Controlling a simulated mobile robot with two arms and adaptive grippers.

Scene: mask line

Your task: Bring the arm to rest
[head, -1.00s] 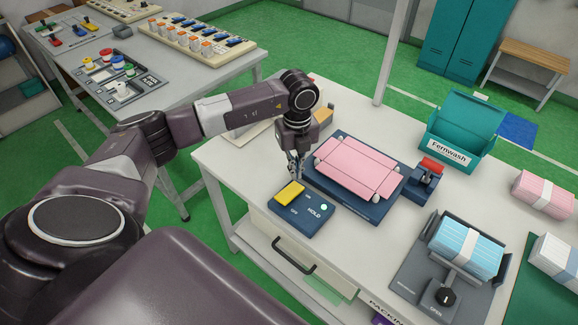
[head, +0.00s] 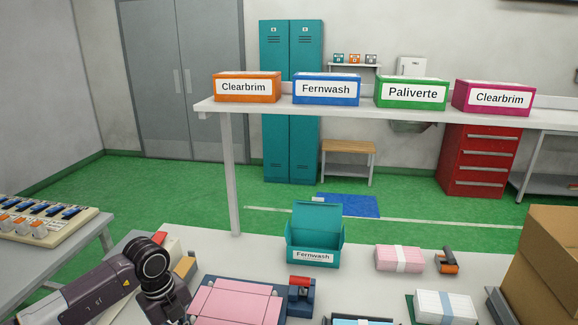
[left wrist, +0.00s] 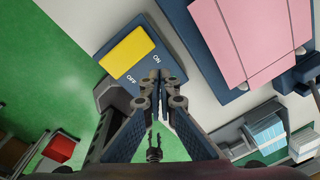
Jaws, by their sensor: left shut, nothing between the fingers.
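My left arm (head: 105,292) reaches in from the lower left in the head view, its wrist (head: 160,285) bent downward beside the blue fixture with the pink flat carton (head: 235,303). Its fingers are below that picture. In the left wrist view my left gripper (left wrist: 160,80) is shut and empty, its fingertips together. They appear in front of the edge of the blue switch box (left wrist: 145,72) with a yellow rocker (left wrist: 127,55) marked ON and OFF. I cannot tell whether they touch the box. The pink carton also shows in the left wrist view (left wrist: 235,35). My right gripper is not in view.
An open teal Fernwash box (head: 313,256) stands behind the fixture, near a red-topped device (head: 301,290). Banded pink (head: 399,258) and white (head: 445,306) packs lie to the right. A shelf (head: 330,106) with labelled boxes crosses above the table, on a post (head: 229,175).

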